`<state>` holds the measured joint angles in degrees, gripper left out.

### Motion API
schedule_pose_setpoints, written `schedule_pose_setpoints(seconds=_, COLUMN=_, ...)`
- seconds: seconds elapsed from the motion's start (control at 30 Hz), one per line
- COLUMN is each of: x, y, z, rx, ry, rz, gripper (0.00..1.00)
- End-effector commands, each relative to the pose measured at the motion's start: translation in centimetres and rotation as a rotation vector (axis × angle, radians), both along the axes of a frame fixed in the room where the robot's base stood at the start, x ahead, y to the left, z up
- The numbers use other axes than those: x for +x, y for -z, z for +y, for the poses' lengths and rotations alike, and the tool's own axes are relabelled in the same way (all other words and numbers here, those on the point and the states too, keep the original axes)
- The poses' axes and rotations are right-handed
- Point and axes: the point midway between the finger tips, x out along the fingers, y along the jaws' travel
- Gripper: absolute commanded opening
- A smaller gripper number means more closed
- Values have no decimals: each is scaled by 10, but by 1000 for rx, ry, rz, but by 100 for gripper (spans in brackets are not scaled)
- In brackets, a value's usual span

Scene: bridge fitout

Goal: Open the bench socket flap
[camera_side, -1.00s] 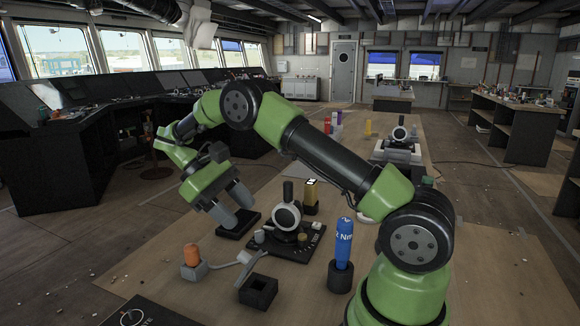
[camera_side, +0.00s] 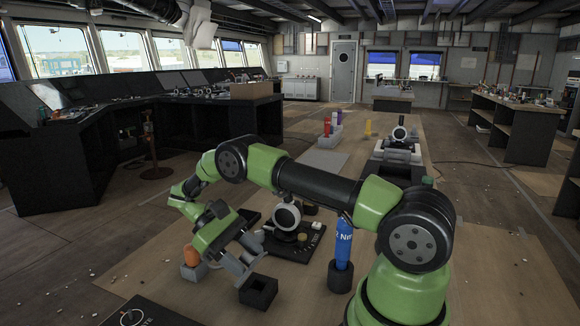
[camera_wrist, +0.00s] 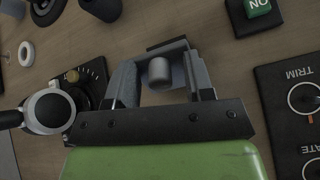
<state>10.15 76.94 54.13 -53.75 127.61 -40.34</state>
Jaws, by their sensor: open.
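My gripper (camera_side: 246,266) is open and low over the bench, just behind a black square holder (camera_side: 258,291). In the wrist view its two grey fingers (camera_wrist: 164,82) stand apart, with a short grey cylinder and a dark plate behind it (camera_wrist: 167,46) showing between them. This looks like the socket and flap, but I cannot tell for sure, nor whether a finger touches it. In the side view the gripper mostly hides that spot.
An orange knob (camera_side: 192,255) is left of my gripper. A black lever panel (camera_side: 295,244) with a white ring stands to the right, and a blue cylinder (camera_side: 344,243) sits upright in a round holder beyond it. A TRIM panel (camera_wrist: 300,95) shows in the wrist view.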

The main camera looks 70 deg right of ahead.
Motion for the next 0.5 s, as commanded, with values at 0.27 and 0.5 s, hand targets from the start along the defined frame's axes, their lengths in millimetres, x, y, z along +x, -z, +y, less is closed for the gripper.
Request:
schedule_pose_setpoints(seconds=0.27, x=-8, y=-1, z=0, rx=1, ry=0, rz=-115, gripper=48)
schedule_pose_setpoints(seconds=0.5, x=-16, y=0, z=0, rx=0, ry=2, rz=-246, gripper=48)
